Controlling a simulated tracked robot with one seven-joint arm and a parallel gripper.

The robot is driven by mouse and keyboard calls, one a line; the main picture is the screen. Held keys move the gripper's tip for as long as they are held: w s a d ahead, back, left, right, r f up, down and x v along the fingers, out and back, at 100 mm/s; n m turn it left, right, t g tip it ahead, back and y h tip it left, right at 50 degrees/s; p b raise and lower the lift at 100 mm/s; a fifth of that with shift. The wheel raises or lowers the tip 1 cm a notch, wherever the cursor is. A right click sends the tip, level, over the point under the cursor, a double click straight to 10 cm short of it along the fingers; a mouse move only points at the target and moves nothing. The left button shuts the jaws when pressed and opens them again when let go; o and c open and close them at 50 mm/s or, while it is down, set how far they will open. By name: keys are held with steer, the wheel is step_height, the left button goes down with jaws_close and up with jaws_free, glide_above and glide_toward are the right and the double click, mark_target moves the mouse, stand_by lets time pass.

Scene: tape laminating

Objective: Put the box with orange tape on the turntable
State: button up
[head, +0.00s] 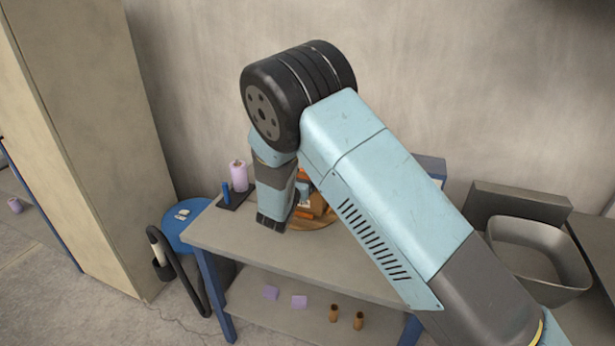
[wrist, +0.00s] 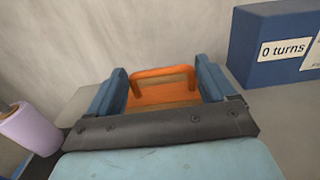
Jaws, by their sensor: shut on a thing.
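My gripper (wrist: 162,82) shows in the wrist view with its two blue fingers on either side of an orange box (wrist: 165,93) with a raised orange handle-like bar. It is shut on this box. In the head view, my arm reaches down over the workbench and hides much of the gripper and box; orange parts (head: 316,203) show beside my wrist. A round brown disc, which looks like the turntable (head: 321,224), shows partly beneath them on the bench. The contact between box and disc is hidden.
A purple roll (head: 238,176) stands on a dark base at the bench's left. A blue box (wrist: 272,48) reading "0 turns" is at the back right. A grey bin (head: 540,250) is at the right. The bench's (head: 222,232) front left is clear.

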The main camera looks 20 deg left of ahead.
steer(key=shift+f, duration=0.1)
steer(key=o, duration=1.9)
steer(key=shift+c, duration=0.2)
